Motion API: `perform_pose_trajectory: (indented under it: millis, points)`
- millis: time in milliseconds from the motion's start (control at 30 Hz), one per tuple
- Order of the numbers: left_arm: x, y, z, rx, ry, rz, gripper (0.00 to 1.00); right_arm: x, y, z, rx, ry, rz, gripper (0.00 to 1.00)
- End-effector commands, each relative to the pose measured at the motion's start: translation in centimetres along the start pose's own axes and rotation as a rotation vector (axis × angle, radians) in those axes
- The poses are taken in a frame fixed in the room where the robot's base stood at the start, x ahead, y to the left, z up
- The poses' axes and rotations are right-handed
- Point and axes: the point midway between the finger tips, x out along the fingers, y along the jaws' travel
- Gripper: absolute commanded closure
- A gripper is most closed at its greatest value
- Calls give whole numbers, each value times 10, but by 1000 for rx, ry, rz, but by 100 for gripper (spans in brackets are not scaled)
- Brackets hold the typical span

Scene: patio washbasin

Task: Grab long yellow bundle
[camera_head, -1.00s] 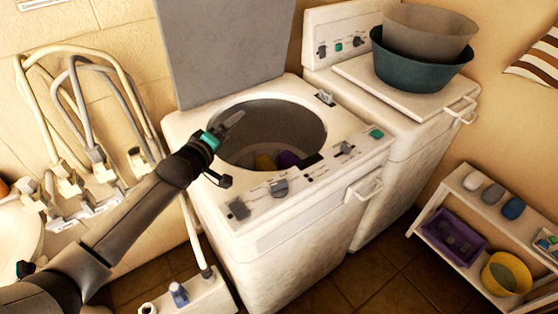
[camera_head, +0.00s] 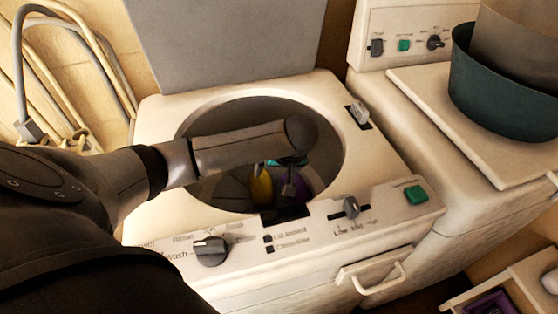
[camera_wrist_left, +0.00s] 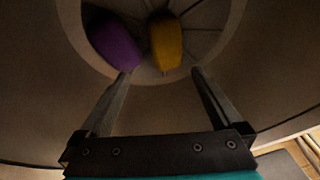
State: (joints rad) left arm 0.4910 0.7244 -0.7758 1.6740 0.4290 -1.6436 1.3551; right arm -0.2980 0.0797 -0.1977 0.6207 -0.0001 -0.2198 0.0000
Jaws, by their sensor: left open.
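The long yellow bundle (camera_head: 262,187) lies at the bottom of the round washer tub (camera_head: 228,194). In the left wrist view the yellow bundle (camera_wrist_left: 166,42) is ahead of the jaws, between their lines and clear of them. A purple bundle (camera_wrist_left: 112,42) lies just left of it there; in the head view the purple bundle (camera_head: 298,188) is partly hidden by my gripper. My left arm reaches over the tub rim, and my left gripper (camera_head: 288,180) points down inside. In the left wrist view the left gripper (camera_wrist_left: 161,72) is open and empty.
The washer's grey lid (camera_head: 230,40) stands up behind the opening. A control panel with knobs (camera_head: 210,250) runs along the front. On the right, a second machine carries a dark teal basin (camera_head: 500,95). A low shelf (camera_head: 520,285) stands lower right.

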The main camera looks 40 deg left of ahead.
Motion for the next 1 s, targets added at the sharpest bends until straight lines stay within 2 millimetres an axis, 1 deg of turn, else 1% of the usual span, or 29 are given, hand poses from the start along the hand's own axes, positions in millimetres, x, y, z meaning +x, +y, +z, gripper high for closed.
perform_pose_trajectory:
  millis: [67,167,500,600,833,1000]
  points:
    - [3,-5,3,2,-2,-27,0,3,-3,1,1,-1,-4,0]
    - [12,-7,4,2,-4,-38,0,6,-5,2,1,-2,-7,0]
    - [82,-9,4,1,-3,-36,0,29,-6,9,-1,-10,-8,0]
    - [94,-9,4,1,-3,-34,0,33,-6,9,-2,-10,-7,0]
    - [108,-10,3,1,-2,-33,0,38,-2,9,-4,-9,-3,0]
    - [136,-14,4,1,-2,-35,0,51,-2,9,-4,-6,-1,0]
